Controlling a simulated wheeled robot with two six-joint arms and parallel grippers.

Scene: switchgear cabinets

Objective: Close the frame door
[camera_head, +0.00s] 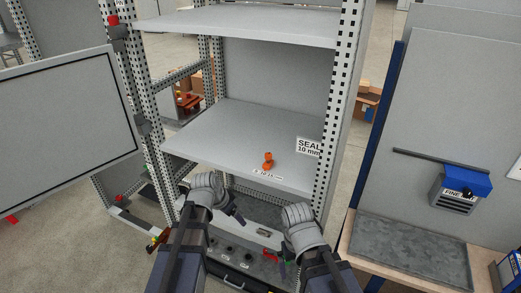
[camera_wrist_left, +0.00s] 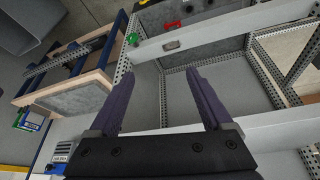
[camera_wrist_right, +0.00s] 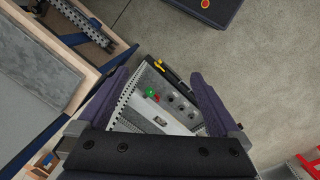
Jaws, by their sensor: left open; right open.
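The frame door (camera_head: 68,110) is a grey panel with a dark seal line. It stands swung open to the left of the perforated cabinet frame (camera_head: 339,100) in the head view, hinged at the left post. My left gripper (camera_head: 238,216) is in front of the lower part of the cabinet, well right of the door. Its two fingers are apart and empty in the left wrist view (camera_wrist_left: 160,85). My right gripper (camera_head: 282,268) is near the cabinet's lower right. Its fingers are spread and empty in the right wrist view (camera_wrist_right: 160,85). The door is not recognisable in either wrist view.
A shelf (camera_head: 225,140) holds an orange part (camera_head: 268,160). A workbench (camera_head: 415,250) with a blue box (camera_head: 462,188) stands at the right. A low panel with knobs (camera_head: 228,250) lies below my grippers.

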